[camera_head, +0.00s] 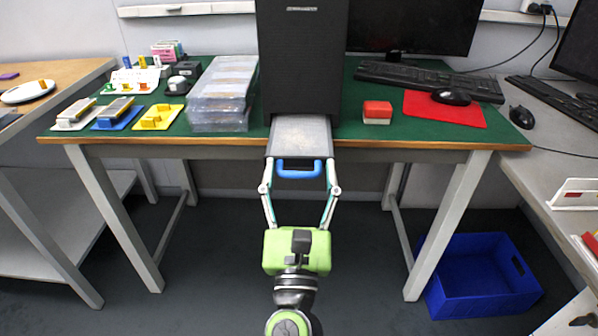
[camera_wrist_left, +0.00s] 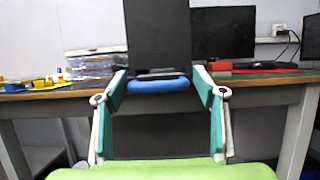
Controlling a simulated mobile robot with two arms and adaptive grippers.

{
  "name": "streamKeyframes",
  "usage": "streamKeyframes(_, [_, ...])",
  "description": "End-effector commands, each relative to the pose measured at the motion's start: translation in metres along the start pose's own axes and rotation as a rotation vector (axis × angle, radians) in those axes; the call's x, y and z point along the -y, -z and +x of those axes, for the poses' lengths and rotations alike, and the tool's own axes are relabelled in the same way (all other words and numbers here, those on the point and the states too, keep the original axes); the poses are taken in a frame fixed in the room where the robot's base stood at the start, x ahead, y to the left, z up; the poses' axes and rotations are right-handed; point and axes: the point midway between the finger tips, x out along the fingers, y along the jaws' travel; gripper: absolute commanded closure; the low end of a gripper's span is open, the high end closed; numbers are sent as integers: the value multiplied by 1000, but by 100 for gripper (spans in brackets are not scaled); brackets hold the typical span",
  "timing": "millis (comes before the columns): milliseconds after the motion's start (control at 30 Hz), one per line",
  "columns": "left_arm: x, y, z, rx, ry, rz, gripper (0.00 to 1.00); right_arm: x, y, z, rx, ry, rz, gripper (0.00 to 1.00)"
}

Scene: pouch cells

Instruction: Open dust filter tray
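The dust filter tray (camera_head: 301,133) is a grey flat tray sticking out from the bottom front of a black tower case (camera_head: 300,60). Its front end reaches past the table's front edge. A blue handle (camera_head: 299,174) is on its front and also shows in the left wrist view (camera_wrist_left: 158,86). My left gripper (camera_head: 299,163) is open, with one finger on each side of the handle. The handle is narrower than the space between the fingers, and small gaps show on both sides. My right gripper is not in view.
The tower stands on a green-topped table (camera_head: 365,135). Stacked clear trays (camera_head: 222,95) stand close to its left, and a red and white box (camera_head: 377,112) to its right. A keyboard (camera_head: 430,80) is farther right. A blue crate (camera_head: 482,275) is on the floor. Space before the table is clear.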

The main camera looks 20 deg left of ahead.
Motion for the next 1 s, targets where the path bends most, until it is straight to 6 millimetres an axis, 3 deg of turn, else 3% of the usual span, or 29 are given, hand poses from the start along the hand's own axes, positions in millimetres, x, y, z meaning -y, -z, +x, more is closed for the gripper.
streamKeyframes(267, [0, 1, -6, -2, -1, 2, 37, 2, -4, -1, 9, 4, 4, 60])
streamKeyframes(700, [1, 2, -91, -4, 3, 4, 37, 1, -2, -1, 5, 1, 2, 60])
streamKeyframes(1000, [0, 0, -119, 0, 1, 1, 37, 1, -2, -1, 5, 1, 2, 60])
